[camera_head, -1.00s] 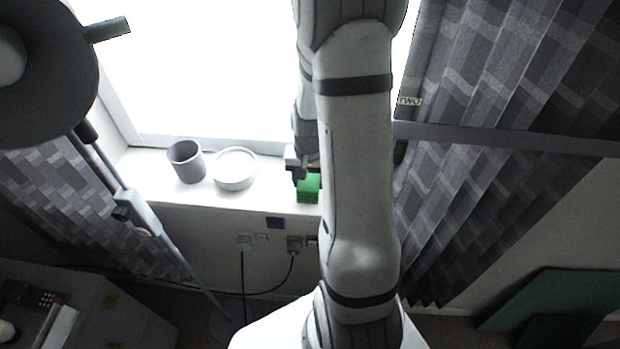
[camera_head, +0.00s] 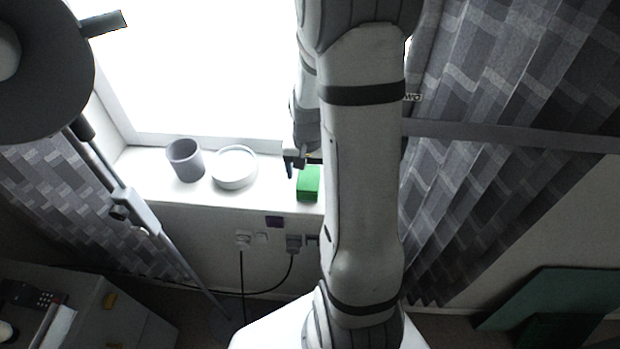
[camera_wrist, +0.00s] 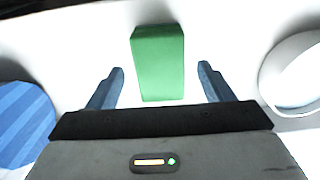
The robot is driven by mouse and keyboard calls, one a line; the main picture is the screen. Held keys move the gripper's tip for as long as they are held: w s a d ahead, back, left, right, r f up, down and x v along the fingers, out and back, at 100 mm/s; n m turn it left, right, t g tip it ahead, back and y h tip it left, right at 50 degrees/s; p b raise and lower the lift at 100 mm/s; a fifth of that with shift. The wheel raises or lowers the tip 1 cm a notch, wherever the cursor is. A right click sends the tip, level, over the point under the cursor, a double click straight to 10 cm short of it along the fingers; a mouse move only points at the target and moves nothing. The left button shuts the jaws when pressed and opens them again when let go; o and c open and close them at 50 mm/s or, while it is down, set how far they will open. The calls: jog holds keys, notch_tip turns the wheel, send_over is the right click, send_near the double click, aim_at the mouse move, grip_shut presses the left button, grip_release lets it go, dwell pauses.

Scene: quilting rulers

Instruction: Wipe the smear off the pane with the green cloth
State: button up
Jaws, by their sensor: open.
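The green cloth (camera_head: 309,184) is a folded block on the white windowsill, just left of my arm in the head view. In the wrist view the green cloth (camera_wrist: 159,62) stands beyond and between my two blue fingertips. My gripper (camera_wrist: 161,80) is open, with a clear gap on both sides of the cloth. In the head view my gripper (camera_head: 300,166) is partly hidden by my arm, close to the cloth. The window pane (camera_head: 200,70) is glaring white and partly behind my arm. No smear can be made out on it.
A grey cup (camera_head: 185,160) and a round white dish (camera_head: 234,167) stand on the sill (camera_head: 150,185) left of the cloth. A floor lamp (camera_head: 45,75) is at the left. Patterned curtains (camera_head: 480,80) hang at the right. A blue striped round thing (camera_wrist: 22,122) shows in the wrist view.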

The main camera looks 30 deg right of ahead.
aim_at(307, 180)
jog(key=r, duration=0.4)
jog(key=shift+a+r, duration=0.15)
jog(key=shift+a, duration=0.05)
jog(key=s+a+r+n+t, duration=0.3)
jog(key=s+a+r+n, duration=0.3)
jog(key=s+a+r, duration=0.5)
notch_tip(307, 180, up, 3)
jog(key=shift+s+f+n, duration=0.1)
jog(key=shift+s+n, duration=0.3)
jog(key=shift+s, duration=0.4)
jog(key=shift+a, duration=0.1)
